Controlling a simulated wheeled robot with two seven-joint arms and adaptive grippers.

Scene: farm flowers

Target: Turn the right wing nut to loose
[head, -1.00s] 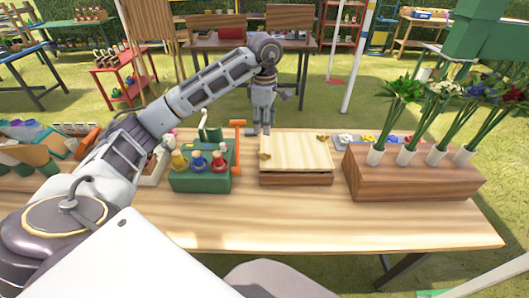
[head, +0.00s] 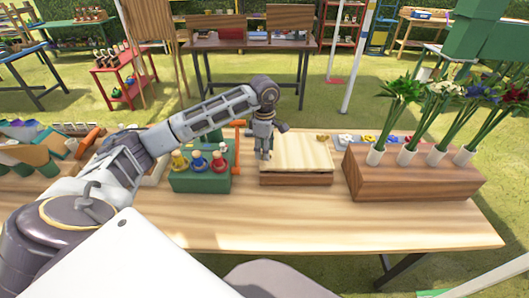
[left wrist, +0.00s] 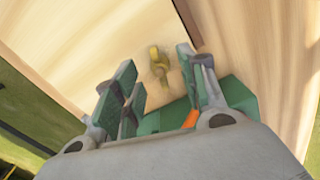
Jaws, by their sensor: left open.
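A pale wooden board (head: 300,158) lies on a darker wooden base (head: 296,178) at the middle of the table. The right brass wing nut (head: 322,138) shows at the board's far right corner. My left gripper (head: 264,157) points down over the board's left side. It hides the left wing nut in the head view. In the left wrist view one brass wing nut (left wrist: 158,62) sits between the open fingers of my left gripper (left wrist: 157,66), with no clear contact. The green box beside it in that view suggests the left nut. My right gripper is not in view.
A green holder (head: 201,181) with coloured bottles and an orange handle (head: 237,150) stands close left of the board. A wooden block (head: 418,176) with flower tubes stands to the right. The table front (head: 330,224) is clear.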

